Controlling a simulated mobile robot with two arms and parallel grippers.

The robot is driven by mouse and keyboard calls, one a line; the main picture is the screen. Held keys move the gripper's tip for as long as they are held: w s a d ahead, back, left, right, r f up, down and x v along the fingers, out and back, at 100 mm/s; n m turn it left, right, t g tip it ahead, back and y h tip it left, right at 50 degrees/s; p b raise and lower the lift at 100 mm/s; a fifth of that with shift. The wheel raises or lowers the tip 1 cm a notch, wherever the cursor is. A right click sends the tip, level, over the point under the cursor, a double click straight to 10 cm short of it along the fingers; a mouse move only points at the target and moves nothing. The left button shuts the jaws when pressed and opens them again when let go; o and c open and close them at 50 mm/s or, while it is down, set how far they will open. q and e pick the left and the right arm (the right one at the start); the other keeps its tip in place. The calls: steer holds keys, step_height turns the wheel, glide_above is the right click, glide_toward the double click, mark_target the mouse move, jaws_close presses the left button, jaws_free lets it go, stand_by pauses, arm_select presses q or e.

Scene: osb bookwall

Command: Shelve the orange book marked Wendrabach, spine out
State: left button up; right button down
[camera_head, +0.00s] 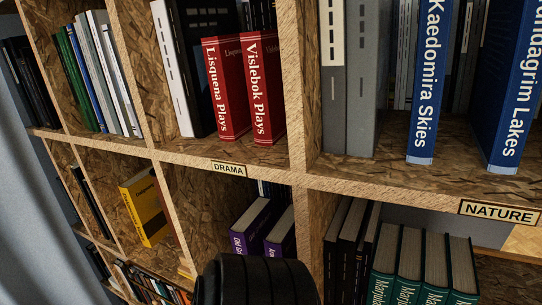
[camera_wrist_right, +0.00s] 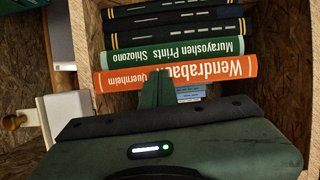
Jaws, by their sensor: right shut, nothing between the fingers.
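The orange book marked Wendrabach (camera_wrist_right: 210,72) is in a shelf compartment in the right wrist view, its lettered spine facing out. It lies against a green book marked Murayoshen Prints (camera_wrist_right: 190,49). My right gripper (camera_wrist_right: 158,76) is shut and empty, its fingertips in front of the orange spine and hiding part of it. I cannot tell whether they touch it. The orange book is not seen in the head view. My left gripper is not in view.
Several dark books (camera_wrist_right: 170,22) stand beyond the green one. A small blue item (camera_wrist_right: 190,92) shows beside the orange book. A white object (camera_wrist_right: 66,112) is at left. The head view shows the OSB bookwall with DRAMA (camera_head: 228,170) and NATURE (camera_head: 498,211) labels.

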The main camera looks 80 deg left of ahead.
steer(key=shift+w+a, duration=0.25)
steer(key=shift+a, duration=0.1)
steer(key=s+d+b, duration=0.4)
steer(key=s+d, duration=0.1)
steer(key=d, duration=0.3)
steer(key=shift+s, duration=0.35)
steer(key=shift+a+f, duration=0.1)
steer(key=shift+a, duration=0.05)
stand_by(0.5)
